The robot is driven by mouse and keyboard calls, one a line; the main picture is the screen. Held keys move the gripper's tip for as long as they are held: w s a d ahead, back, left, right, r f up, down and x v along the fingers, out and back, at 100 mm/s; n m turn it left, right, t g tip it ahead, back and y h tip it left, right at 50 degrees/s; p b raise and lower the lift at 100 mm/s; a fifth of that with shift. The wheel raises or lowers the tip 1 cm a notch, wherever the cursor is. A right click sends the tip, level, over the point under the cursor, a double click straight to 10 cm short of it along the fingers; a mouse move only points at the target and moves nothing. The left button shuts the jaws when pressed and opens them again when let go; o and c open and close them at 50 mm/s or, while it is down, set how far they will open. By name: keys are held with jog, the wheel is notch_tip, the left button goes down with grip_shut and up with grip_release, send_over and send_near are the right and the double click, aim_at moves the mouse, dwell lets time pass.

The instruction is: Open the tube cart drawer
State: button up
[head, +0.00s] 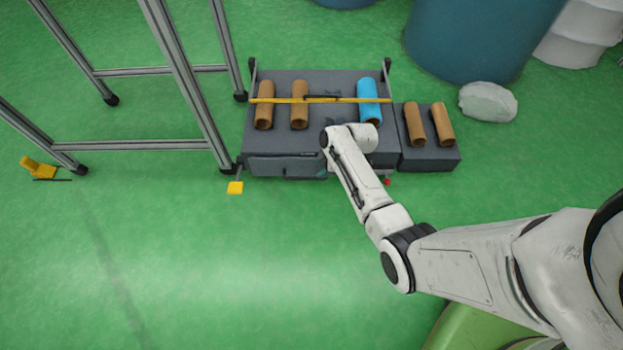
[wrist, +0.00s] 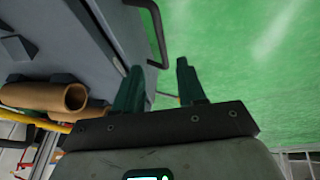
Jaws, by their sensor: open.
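The grey tube cart (head: 335,88) stands ahead of me, with a drawer (head: 275,165) low on its near face. The drawer front looks flush or nearly so; I cannot tell whether it is fully shut. In the wrist view a dark bar handle (wrist: 159,32) curves out from the grey face, just beyond my fingertips. One finger is close to the grey face and the other is over the green floor. In the head view my arm mostly hides the gripper.
Two brown tubes (head: 299,105) and a blue tube (head: 368,100) lie on the cart under a yellow strap (head: 335,100). A side box (head: 428,160) carries two more brown tubes. A metal frame (head: 190,85) stands left. The floor in front is clear.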

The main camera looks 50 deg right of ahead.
aim_at(309, 178)
jog(key=b+x, duration=0.5)
jog(key=x, duration=0.5)
jog(key=shift+b, duration=0.35)
jog(key=shift+r, duration=0.1)
jog(key=shift+s, duration=0.1)
grip_shut()
